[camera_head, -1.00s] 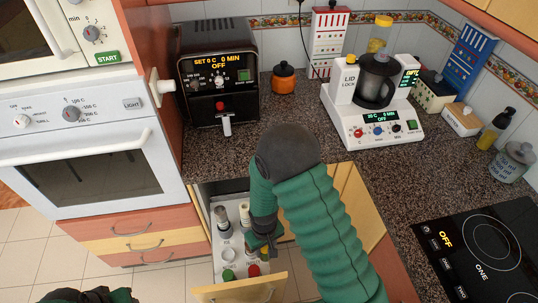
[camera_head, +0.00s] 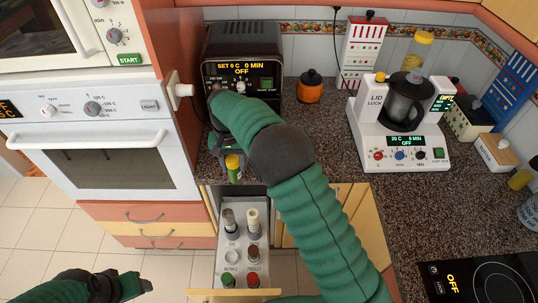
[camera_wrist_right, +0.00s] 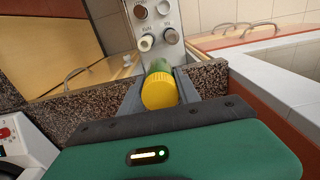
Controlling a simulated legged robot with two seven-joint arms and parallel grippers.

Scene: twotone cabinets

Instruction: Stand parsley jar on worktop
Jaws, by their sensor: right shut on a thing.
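A jar with a yellow lid and green body (camera_head: 233,167), likely the parsley jar, is held in my right gripper (camera_head: 226,152). The wrist view shows its yellow lid (camera_wrist_right: 159,91) between the two fingers (camera_wrist_right: 160,88). My right gripper is shut on it. In the head view, the jar appears roughly upright near the front edge of the worktop (camera_head: 330,155); I cannot tell whether its base touches. My left gripper (camera_head: 138,286) is low at the bottom left, away from the jar; its jaw opening is unclear.
An open drawer (camera_head: 218,270) below the worktop holds several jars. A black oven-like appliance (camera_head: 240,50) stands behind my right gripper. An orange jar (camera_head: 310,87) and a white blender machine (camera_head: 400,135) stand farther right. Bare worktop lies between the drawer and the blender.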

